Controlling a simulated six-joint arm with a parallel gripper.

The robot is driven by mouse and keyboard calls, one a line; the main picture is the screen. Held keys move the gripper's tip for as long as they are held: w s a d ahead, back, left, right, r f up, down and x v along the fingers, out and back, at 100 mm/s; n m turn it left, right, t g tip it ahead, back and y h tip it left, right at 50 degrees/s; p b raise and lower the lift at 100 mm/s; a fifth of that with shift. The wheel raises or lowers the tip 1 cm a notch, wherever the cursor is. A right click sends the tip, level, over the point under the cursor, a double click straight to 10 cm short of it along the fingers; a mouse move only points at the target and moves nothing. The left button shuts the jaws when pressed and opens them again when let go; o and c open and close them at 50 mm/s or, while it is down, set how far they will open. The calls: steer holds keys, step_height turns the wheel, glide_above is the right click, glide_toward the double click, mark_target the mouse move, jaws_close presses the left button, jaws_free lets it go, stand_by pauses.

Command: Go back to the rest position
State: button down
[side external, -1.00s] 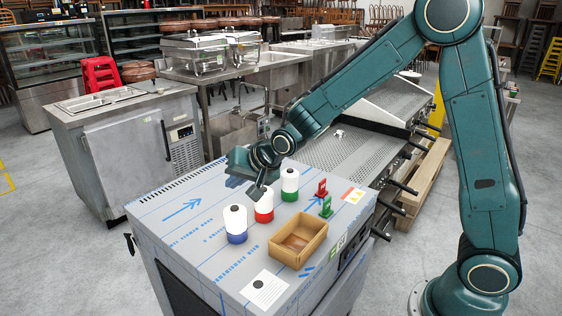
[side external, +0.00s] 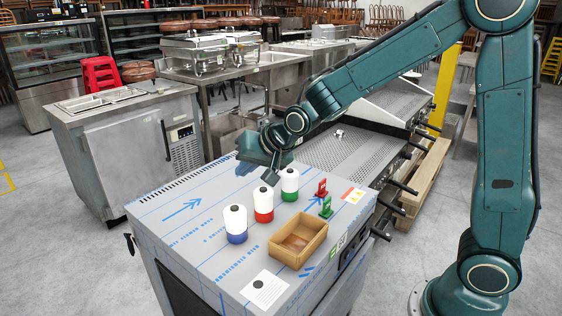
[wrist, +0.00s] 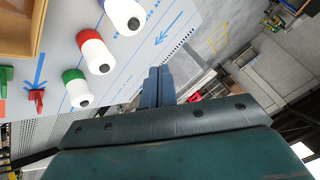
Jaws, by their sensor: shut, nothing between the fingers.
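My gripper (side external: 272,172) is above the far part of the steel cabinet top (side external: 185,240), behind the green-banded bottle and apart from it. In the wrist view its two fingers (wrist: 158,84) are together with nothing between them. Three white bottles with dark tips stand upright in a row on the cabinet: one with a blue base (side external: 235,226), one with a red base (side external: 264,206), one with a green base (side external: 289,186). The wrist view shows the blue-based (wrist: 124,14), red-based (wrist: 95,52) and green-based bottle (wrist: 78,90) left of the fingers.
A red piece (side external: 321,188) and a green piece (side external: 326,207) stand right of the bottles. A white card (side external: 265,288) lies at the front corner. Perforated steel equipment (side external: 350,152) stands behind right.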

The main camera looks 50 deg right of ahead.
steer(key=s+d+r+n+g, duration=0.1)
steer(key=s+d+r+n, duration=0.1)
steer(key=s, duration=1.3)
steer(key=s+d+r+n+g, duration=0.2)
steer(key=s+r+n, duration=0.2)
steer(key=s, duration=1.1)
steer(key=shift+d+r+n+h, duration=0.2)
steer(key=shift+r+n+h, duration=0.2)
steer(key=shift+n, duration=0.1)
